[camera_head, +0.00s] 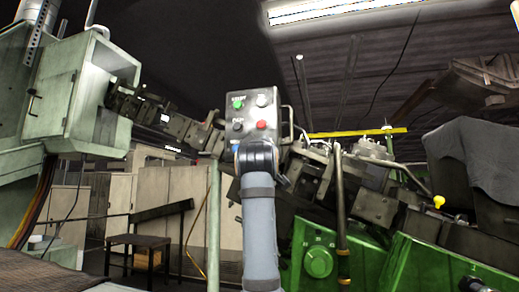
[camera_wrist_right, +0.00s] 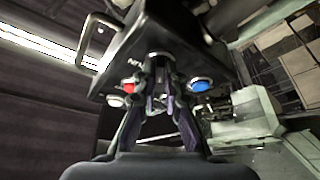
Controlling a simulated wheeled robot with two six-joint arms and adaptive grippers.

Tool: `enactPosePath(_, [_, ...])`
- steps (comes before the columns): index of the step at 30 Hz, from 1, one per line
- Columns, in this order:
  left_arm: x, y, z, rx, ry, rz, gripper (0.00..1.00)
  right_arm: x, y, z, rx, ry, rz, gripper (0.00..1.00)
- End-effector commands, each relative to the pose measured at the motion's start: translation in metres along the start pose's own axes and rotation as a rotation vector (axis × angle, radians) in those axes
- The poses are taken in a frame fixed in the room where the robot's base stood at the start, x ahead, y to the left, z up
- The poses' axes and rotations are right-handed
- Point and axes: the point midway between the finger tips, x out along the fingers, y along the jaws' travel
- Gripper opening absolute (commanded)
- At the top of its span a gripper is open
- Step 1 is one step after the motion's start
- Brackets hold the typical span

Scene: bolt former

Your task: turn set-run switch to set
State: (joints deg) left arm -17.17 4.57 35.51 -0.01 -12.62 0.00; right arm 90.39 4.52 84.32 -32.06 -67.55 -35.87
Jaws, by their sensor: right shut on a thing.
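A grey control box (camera_head: 250,113) stands in the middle of the head view. It carries a green button, a pale button, a black knob, a red button and a blue button. My right gripper (camera_head: 255,152) is at the box's lower part and hides what lies behind it. In the wrist view the box (camera_wrist_right: 155,25) fills the top. My right gripper (camera_wrist_right: 160,80) is shut on a small part there, between the red button (camera_wrist_right: 128,88) and the blue button (camera_wrist_right: 200,84). The set-run switch seems to be this part; its pointer is hidden. My left gripper is not in view.
A bent metal handle (camera_head: 288,122) is on the box's right side. Dark machine parts (camera_head: 310,170) and a green housing with a round knob (camera_head: 318,262) lie to the right. A pale green cabinet (camera_head: 75,85) stands at the left.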

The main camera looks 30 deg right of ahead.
Motion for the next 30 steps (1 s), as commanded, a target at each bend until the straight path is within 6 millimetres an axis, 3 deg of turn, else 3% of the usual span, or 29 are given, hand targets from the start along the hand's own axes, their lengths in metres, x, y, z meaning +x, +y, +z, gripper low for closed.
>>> enactPosePath(12, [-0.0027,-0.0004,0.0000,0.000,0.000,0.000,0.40,0.0004,0.0012,0.0006,-0.139,-0.002,-0.058,0.00])
enactPosePath(27, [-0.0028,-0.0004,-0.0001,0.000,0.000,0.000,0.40,0.0004,0.0012,0.0007,-0.152,-0.002,-0.062,0.00])
enactPosePath(28, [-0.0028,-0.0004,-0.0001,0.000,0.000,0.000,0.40,0.0004,0.0012,0.0007,-0.152,-0.002,-0.062,0.13])
enactPosePath(30, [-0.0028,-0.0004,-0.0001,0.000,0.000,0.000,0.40,0.0004,0.0012,0.0006,-0.152,-0.002,-0.062,0.23])
